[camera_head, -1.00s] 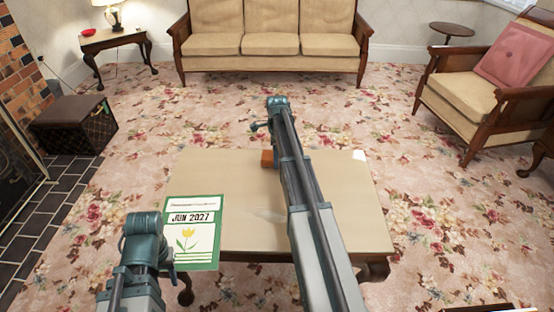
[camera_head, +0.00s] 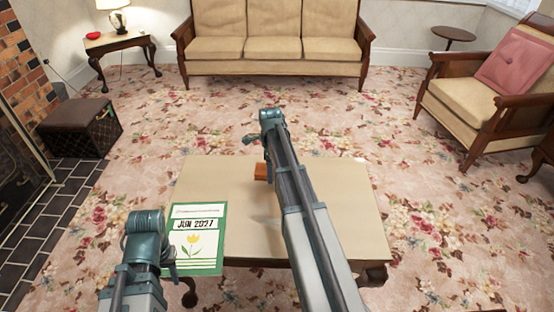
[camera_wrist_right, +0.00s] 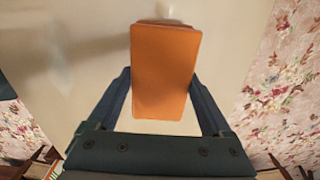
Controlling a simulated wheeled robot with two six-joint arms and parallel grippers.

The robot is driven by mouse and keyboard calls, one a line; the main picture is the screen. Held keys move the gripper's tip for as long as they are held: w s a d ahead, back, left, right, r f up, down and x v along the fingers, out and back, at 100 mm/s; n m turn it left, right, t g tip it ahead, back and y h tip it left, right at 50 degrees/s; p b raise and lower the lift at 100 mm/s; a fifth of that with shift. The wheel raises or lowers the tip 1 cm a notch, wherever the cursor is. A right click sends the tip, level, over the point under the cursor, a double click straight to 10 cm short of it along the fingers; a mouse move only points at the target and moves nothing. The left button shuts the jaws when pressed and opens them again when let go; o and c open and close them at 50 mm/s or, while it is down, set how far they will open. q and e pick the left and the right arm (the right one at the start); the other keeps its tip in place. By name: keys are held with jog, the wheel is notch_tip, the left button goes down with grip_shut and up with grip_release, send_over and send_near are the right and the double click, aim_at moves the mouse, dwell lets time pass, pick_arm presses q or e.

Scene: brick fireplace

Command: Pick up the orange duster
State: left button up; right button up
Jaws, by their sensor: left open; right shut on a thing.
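The orange duster (camera_wrist_right: 165,70) is a block-shaped orange piece between the two dark fingers of my right gripper (camera_wrist_right: 163,108), which is shut on it. In the head view a small part of the duster (camera_head: 261,172) shows left of my right arm, over the far half of the table; the arm hides the rest. I cannot tell whether it touches the tabletop. My right gripper (camera_head: 252,141) points down there. My left gripper (camera_head: 168,262) is open and low at the left, by the table's near left corner; its fingers are mostly hidden.
The beige low table (camera_head: 335,225) is otherwise mostly bare. A green-bordered JUN 2027 calendar (camera_head: 198,240) covers its left near corner. Beyond are open flowered carpet, a sofa (camera_head: 275,48), an armchair (camera_head: 485,85), a dark box (camera_head: 80,125) and the fireplace at left.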

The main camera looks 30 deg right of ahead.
pick_arm(q)
jog(key=shift+r, duration=0.4)
pick_arm(e)
jog(key=s+a, duration=0.1)
jog(key=a, duration=0.1)
jog(key=s+a, duration=0.4)
jog(key=shift+r, duration=0.35)
